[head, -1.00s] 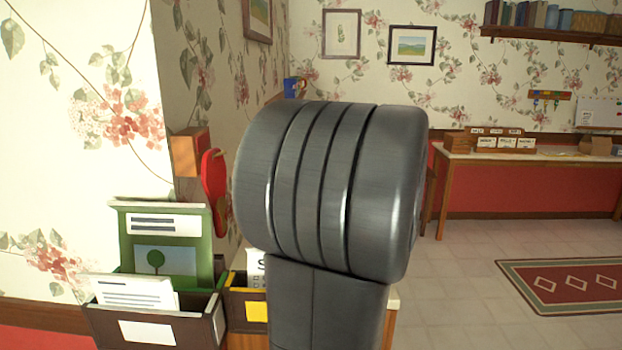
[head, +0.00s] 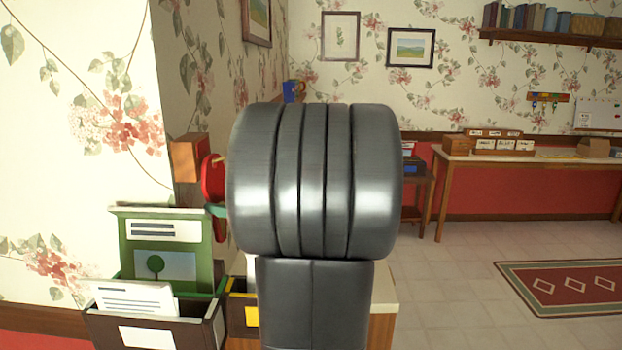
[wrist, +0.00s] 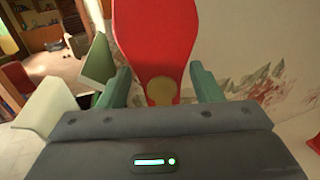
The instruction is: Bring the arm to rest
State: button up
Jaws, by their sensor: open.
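My gripper (wrist: 162,82) is open in the wrist view, with its two green fingers apart. A red, flat, rounded object (wrist: 156,35) lies ahead of and between the fingers, with a round tan peg end near its lower part. I cannot tell whether a finger touches it. In the head view, the red object (head: 211,180) hangs by a wooden block on the wall corner, partly hidden by my arm. A green fingertip shows beside it there; the rest of the gripper is hidden behind my large dark arm joint.
A green folder (head: 165,232) stands in a dark box (head: 205,325) with white cards at lower left. A yellow-labelled box (head: 240,290) sits beside it, partly hidden. A long table (head: 560,158) stands at the back right. The tiled floor on the right is open, with a red rug (head: 570,285).

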jog(key=shift+d+r, duration=0.15)
jog(key=shift+d, duration=0.05)
dwell(0.3)
